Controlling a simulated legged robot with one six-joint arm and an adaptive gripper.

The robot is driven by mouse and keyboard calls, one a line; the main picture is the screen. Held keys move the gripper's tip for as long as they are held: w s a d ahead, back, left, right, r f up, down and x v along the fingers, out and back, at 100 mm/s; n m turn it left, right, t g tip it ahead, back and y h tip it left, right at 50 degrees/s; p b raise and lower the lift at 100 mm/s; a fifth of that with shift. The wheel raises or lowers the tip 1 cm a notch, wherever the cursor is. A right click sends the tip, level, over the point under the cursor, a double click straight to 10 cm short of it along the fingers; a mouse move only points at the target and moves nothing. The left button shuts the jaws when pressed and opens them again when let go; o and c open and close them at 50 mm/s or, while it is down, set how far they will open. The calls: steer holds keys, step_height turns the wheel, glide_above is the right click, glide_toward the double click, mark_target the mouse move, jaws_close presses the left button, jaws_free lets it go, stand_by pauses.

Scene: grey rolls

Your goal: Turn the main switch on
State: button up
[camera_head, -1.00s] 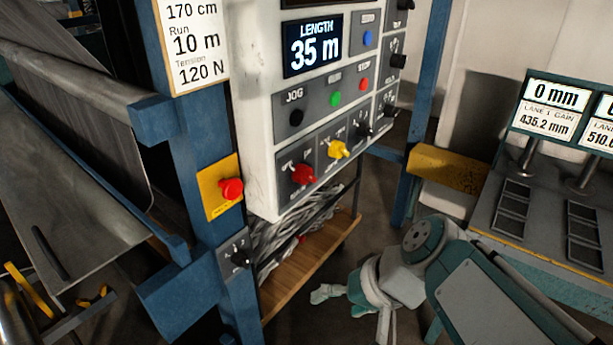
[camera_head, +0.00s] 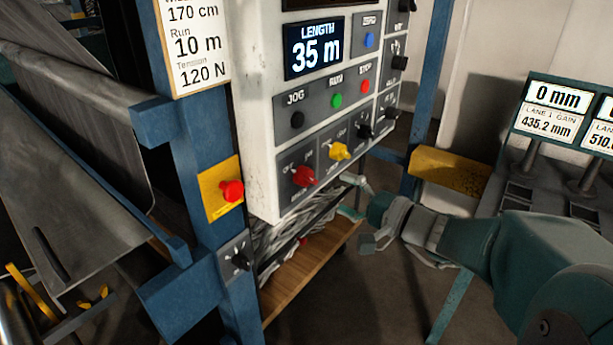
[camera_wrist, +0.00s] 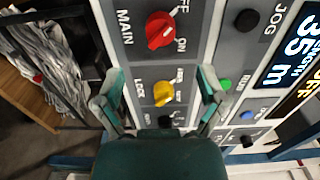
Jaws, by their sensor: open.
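The main switch (camera_head: 305,176) is a red rotary knob at the lower left of the grey control panel. In the wrist view the red knob (camera_wrist: 160,30) sits at the top centre, beside the label MAIN and between OFF and ON marks. I cannot tell for sure which mark it points to. My gripper (camera_head: 358,212) is open and empty, below and right of the red knob in the head view. In the wrist view my gripper (camera_wrist: 160,90) has its fingers spread either side of the yellow lock knob (camera_wrist: 163,93), short of the red one.
Black knobs (camera_head: 364,130) and a green button (camera_head: 336,101) are close by on the panel. A red emergency button (camera_head: 231,190) on a yellow plate is on the blue post at left. A wooden shelf (camera_head: 300,280) with cables lies below the panel.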

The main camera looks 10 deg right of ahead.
mark_target(314, 181)
steer(key=x, duration=0.8)
steer(key=shift+w+a+f, duration=0.1)
steer(key=shift+w+a, duration=0.1)
steer(key=shift+a, duration=0.05)
steer(key=c, duration=1.2)
